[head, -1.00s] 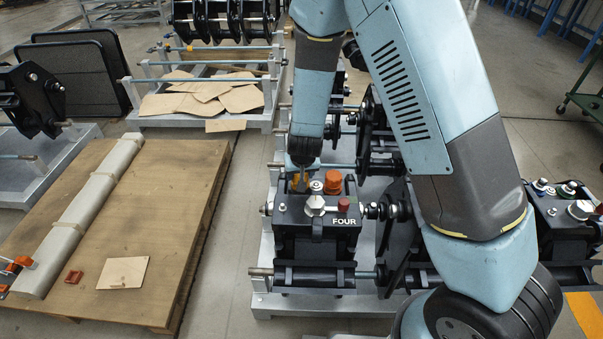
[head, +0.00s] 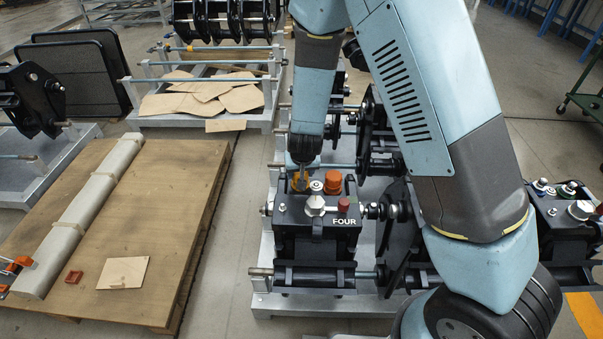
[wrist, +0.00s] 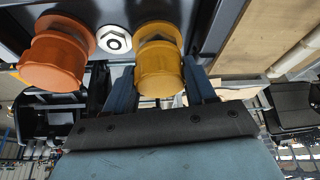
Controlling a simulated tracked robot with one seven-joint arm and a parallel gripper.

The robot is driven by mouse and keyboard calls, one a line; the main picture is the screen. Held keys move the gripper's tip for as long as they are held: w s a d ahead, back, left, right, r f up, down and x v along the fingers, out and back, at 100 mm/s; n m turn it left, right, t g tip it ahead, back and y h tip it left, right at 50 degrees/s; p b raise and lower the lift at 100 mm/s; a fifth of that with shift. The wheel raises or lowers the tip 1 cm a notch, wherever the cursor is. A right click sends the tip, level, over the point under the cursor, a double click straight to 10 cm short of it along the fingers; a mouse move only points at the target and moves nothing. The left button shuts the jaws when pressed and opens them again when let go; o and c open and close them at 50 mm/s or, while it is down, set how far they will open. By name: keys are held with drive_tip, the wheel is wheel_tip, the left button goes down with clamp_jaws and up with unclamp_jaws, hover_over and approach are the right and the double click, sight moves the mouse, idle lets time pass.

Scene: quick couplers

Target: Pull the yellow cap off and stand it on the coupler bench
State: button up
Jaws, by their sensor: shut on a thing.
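The yellow cap (head: 300,184) is at the back left of the top of a black coupler block (head: 296,214) marked FOUR. In the wrist view the yellow cap (wrist: 160,68) is large, between my two blue fingers. My gripper (wrist: 160,88) is shut on it; in the head view my gripper (head: 302,170) comes down on the cap from above. The cap still looks to be at its port; whether it has come loose I cannot tell. I cannot tell for sure which surface is the coupler bench.
An orange cap (head: 333,182) stands right beside the yellow one, with a silver hex fitting (head: 315,205) and a red knob (head: 343,205) in front. A wooden pallet (head: 180,200) at left has bare room, with a pale roll, a card and a small red part on it.

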drive_tip(key=shift+r, duration=1.8)
drive_tip(key=shift+r, duration=2)
drive_tip(key=shift+s, duration=0.1)
